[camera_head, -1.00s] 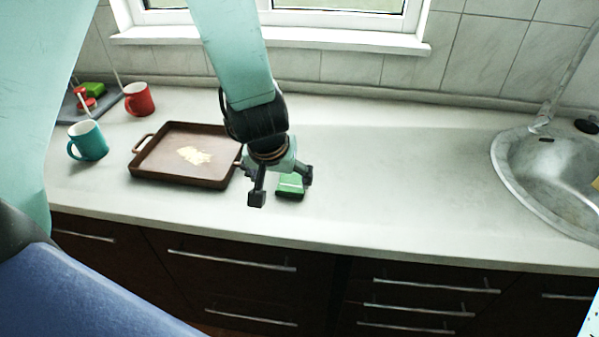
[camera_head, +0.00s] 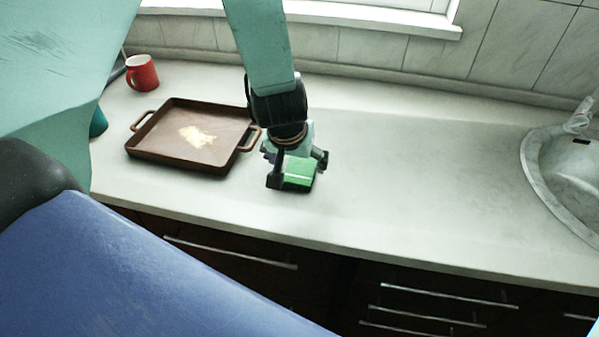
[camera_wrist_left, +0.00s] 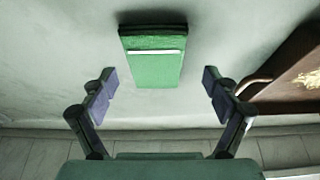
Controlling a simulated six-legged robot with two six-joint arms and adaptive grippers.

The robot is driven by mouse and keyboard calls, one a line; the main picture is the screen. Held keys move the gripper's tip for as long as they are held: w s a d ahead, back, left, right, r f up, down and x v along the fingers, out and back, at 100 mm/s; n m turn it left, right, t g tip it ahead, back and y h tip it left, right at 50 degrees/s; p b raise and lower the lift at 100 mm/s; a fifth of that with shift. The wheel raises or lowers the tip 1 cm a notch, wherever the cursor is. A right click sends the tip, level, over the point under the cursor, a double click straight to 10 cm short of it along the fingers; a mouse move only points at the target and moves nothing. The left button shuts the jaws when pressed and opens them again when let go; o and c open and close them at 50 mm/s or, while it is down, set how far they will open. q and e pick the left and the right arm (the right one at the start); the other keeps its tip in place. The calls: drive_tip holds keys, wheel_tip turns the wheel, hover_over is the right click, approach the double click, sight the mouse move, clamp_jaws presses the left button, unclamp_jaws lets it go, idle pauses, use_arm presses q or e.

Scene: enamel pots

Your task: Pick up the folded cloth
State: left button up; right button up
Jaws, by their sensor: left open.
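The folded cloth (camera_head: 299,172) is green with a pale stripe and lies on the counter to the right of the brown tray. It also shows in the left wrist view (camera_wrist_left: 154,68), ahead of the fingertips and roughly centred between them. My left gripper (camera_head: 298,170) is open around the cloth in the head view, with one finger at its left and one at its right. In the wrist view its two fingers (camera_wrist_left: 158,82) stand wide apart with nothing between the pads. Whether the fingers touch the cloth cannot be told. My right gripper is not in view.
The brown tray (camera_head: 166,157) with handles and a pale patch stands just left of the gripper. A red mug (camera_head: 142,73) and a partly hidden teal mug (camera_head: 98,122) are further left. A sink (camera_head: 545,180) is at the right. The counter (camera_head: 420,165) between is clear.

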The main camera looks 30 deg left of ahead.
sight(301, 170)
use_arm(q)
drive_tip(key=shift+w+d+f, duration=0.2)
drive_tip(key=shift+w+f, duration=0.1)
drive_tip(key=shift+f, duration=0.2)
drive_tip(key=shift+w+d+f, duration=0.2)
drive_tip(key=shift+w+f, duration=0.1)
drive_tip(key=shift+f, duration=0.2)
drive_tip(key=shift+s+a, duration=0.2)
drive_tip(key=shift+a, duration=0.15)
drive_tip(key=shift+w+d, duration=0.15)
drive_tip(key=shift+d, duration=0.1)
drive_tip(key=shift+f+b, duration=0.2)
drive_tip(key=shift+b, duration=0.1)
drive_tip(key=shift+a, duration=0.2)
drive_tip(key=shift+d, duration=0.1)
drive_tip(key=shift+c, duration=0.2)
drive_tip(key=shift+d, duration=0.1)
drive_tip(key=c, duration=1.2)
